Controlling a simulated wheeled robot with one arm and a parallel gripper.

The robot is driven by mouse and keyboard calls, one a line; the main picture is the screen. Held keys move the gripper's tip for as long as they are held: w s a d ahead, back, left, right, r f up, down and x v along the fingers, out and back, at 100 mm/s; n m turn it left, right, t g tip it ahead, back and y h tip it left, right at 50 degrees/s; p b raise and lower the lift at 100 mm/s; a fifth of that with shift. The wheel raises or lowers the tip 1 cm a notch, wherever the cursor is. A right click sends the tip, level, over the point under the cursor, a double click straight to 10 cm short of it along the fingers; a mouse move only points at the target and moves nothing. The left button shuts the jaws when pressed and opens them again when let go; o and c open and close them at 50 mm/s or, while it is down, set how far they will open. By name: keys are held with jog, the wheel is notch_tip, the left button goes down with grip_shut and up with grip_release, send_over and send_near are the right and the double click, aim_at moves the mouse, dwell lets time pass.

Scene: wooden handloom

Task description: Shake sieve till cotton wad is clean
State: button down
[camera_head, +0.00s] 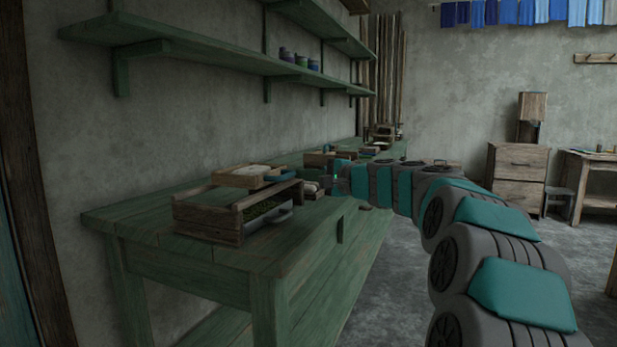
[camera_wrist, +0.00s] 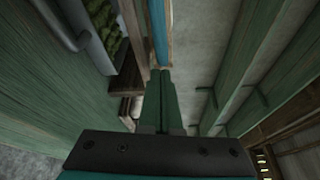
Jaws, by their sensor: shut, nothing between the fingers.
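A shallow wood-framed tray (camera_head: 252,170) with a pale surface sits at the back of the green bench in the head view. It looks like a sieve, but its mesh is too small to make out. A pale, rounded lump (camera_head: 311,188), possibly cotton, lies right of the wooden crate, close to my gripper. My gripper (camera_head: 330,184) is low over the bench at the crate's right end, partly hidden by my arm. In the wrist view my gripper (camera_wrist: 165,75) shows its two fingers together with nothing between them. No clear cotton wad shows in the wrist view.
The wooden crate (camera_head: 208,222) stands on the bench (camera_head: 190,262) with a grey pan (camera_head: 281,215) and green stuff in it. Small boxes (camera_head: 320,158) stand farther along. A green shelf (camera_head: 205,55) with jars overhangs the bench. The bench's front left is bare.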

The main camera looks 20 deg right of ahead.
jog(key=shift+s+a, duration=0.1)
dwell(0.3)
jog(key=shift+s+a+b, duration=0.4)
jog(key=shift+s+a, duration=1.7)
jog(key=shift+a, duration=0.05)
jog(key=shift+w+d, duration=0.35)
jog(key=shift+d, duration=0.05)
jog(key=shift+w+d+f+p, duration=0.2)
jog(key=shift+w+d, duration=0.3)
jog(key=shift+d, duration=0.15)
jog(key=shift+w+d+f+p, duration=0.2)
jog(key=shift+w+d, duration=0.25)
jog(key=shift+d, duration=0.15)
jog(key=v, duration=0.9)
jog(key=shift+s, duration=0.4)
